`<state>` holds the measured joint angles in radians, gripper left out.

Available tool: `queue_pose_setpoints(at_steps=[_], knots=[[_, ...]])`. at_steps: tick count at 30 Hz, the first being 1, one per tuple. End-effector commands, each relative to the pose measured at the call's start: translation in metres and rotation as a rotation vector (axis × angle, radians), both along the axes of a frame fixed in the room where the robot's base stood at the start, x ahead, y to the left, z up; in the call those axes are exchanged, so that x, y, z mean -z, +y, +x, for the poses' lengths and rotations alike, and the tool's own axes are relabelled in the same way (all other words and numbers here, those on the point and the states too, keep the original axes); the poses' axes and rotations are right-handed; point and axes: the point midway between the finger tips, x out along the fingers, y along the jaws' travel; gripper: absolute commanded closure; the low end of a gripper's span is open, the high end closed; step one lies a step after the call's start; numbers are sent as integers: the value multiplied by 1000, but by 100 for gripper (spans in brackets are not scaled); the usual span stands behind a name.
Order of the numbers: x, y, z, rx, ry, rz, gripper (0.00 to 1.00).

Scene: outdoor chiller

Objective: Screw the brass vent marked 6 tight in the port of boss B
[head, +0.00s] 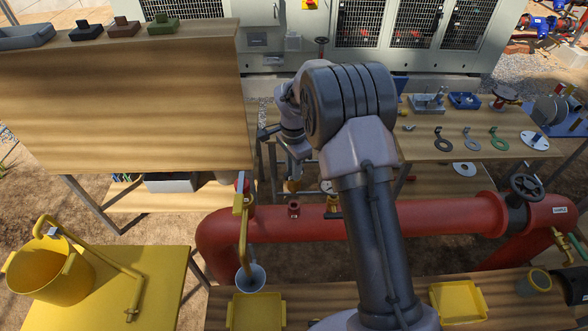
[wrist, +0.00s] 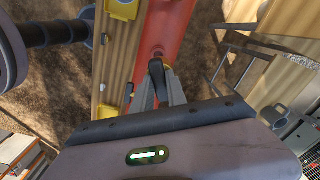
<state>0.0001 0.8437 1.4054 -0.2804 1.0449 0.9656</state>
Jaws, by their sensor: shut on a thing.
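My gripper (head: 294,176) points down over the red pipe, and it also shows in the wrist view (wrist: 160,88). It is shut on a small brass piece (head: 293,186), apparently the vent; its number cannot be read. Below it, a short red boss (head: 293,209) stands up from the red pipe (head: 400,220). The brass piece appears a little above this boss, with a gap between them in the head view. I cannot read a letter on the boss. In the wrist view the fingers hide most of the held piece.
A black handwheel (head: 526,187) is at right. Wooden tables (head: 120,100) stand behind.

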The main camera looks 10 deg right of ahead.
Motion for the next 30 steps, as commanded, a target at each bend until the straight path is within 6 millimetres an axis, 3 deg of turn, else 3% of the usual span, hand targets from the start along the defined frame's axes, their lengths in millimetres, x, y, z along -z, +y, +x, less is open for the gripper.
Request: queue_pose_setpoints(at_steps=[9,21,30], knots=[[4,1,0,-2,-2,0,100],[60,0,0,-2,-1,0,100],[58,0,0,-2,-2,1,100]])
